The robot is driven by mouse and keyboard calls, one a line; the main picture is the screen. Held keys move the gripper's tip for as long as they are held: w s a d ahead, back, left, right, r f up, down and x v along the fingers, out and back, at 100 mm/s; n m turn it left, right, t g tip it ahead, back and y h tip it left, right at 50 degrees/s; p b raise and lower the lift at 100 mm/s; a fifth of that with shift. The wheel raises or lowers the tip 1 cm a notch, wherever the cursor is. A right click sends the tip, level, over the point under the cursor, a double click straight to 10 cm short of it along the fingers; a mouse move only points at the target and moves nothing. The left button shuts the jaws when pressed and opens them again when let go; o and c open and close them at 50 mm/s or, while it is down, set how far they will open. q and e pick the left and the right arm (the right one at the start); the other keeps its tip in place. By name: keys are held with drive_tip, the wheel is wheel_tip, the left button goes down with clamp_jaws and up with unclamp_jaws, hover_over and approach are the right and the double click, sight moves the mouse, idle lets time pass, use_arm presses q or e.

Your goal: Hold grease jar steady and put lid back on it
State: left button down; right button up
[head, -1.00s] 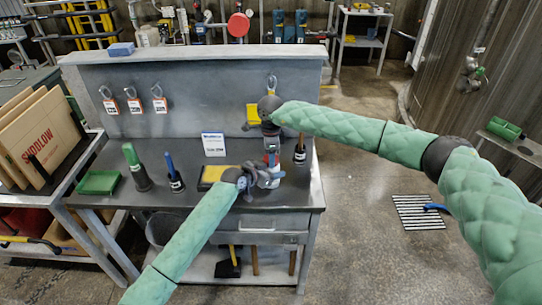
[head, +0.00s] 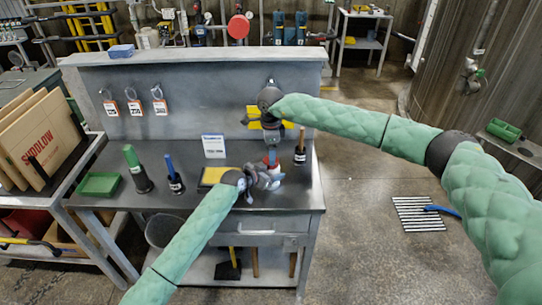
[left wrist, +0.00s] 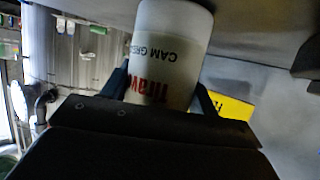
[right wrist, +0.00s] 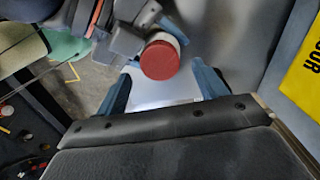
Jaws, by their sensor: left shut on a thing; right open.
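The grease jar is a white cylinder with black and red print, and it fills the upper middle of the left wrist view (left wrist: 172,50). My left gripper (head: 270,178) is shut around its side, over the workbench. The red lid (right wrist: 161,60) shows from above in the right wrist view and appears to sit on top of the jar; its fit at the rim cannot be judged. The lid is also a small red patch in the head view (head: 271,159). My right gripper (right wrist: 163,88) is open and empty above the lid, pointing down.
A dark holder (head: 299,154) stands close right of the jar. The back panel (head: 190,85) is near my right gripper.

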drive_tip(key=shift+r, duration=0.6)
drive_tip(key=shift+c, duration=1.3)
drive_tip(key=shift+s+a+f, duration=0.15)
drive_tip(key=shift+s+f, duration=0.25)
drive_tip(key=shift+f, duration=0.3)
drive_tip(key=shift+s+a, duration=0.1)
drive_tip(key=shift+a, duration=0.25)
drive_tip(key=shift+m+y, duration=0.3)
drive_tip(key=shift+m, duration=0.1)
drive_tip(key=r, duration=0.2)
drive_tip(key=w+r, duration=0.1)
drive_tip(key=r, duration=0.1)
drive_tip(key=shift+w+r, duration=0.1)
drive_tip(key=shift+r, duration=0.3)
drive_tip(key=shift+d, duration=0.5)
